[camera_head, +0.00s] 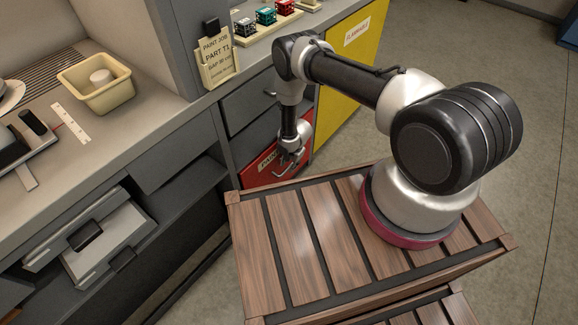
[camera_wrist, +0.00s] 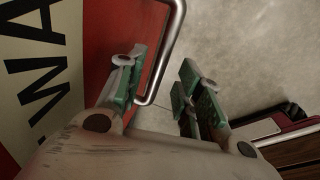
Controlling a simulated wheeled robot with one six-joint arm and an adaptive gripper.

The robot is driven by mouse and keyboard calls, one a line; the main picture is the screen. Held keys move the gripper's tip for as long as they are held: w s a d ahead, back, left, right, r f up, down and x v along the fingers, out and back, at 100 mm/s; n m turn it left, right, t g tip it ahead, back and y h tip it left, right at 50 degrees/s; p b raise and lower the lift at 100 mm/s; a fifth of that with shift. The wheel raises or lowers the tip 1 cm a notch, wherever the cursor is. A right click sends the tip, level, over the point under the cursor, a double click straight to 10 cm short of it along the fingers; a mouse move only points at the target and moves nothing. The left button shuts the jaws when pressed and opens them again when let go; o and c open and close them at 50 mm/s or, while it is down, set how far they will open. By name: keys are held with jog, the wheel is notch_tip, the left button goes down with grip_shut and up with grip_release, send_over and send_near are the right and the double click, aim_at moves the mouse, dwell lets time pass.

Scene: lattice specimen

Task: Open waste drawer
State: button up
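The red waste drawer (camera_head: 257,176) is in the grey cabinet, low beside the yellow cabinet, and looks shut. Its label shows "WA" in the wrist view, where the red front (camera_wrist: 102,30) is at upper left. A metal bar handle (camera_wrist: 172,45) stands out from the front. My gripper (camera_head: 291,158) is at the drawer front. In the wrist view my gripper (camera_wrist: 158,75) is open, its green-padded fingers apart. The end of the handle shows between them, nearer the left finger. I cannot tell whether it touches.
Grey drawers (camera_head: 248,103) sit above the red one. The yellow flammables cabinet (camera_head: 352,62) is to the right. Pulled-out drawers (camera_head: 105,240) stand at lower left. My slatted wooden base top is close in front of the red drawer. Open floor (camera_head: 480,70) lies to the right.

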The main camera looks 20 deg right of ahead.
jog(key=shift+w+a+f, duration=0.1)
jog(key=shift+w+f, duration=0.05)
jog(key=shift+f, duration=0.4)
jog(key=shift+w+a+f, duration=0.1)
jog(key=shift+f, duration=0.45)
grip_shut()
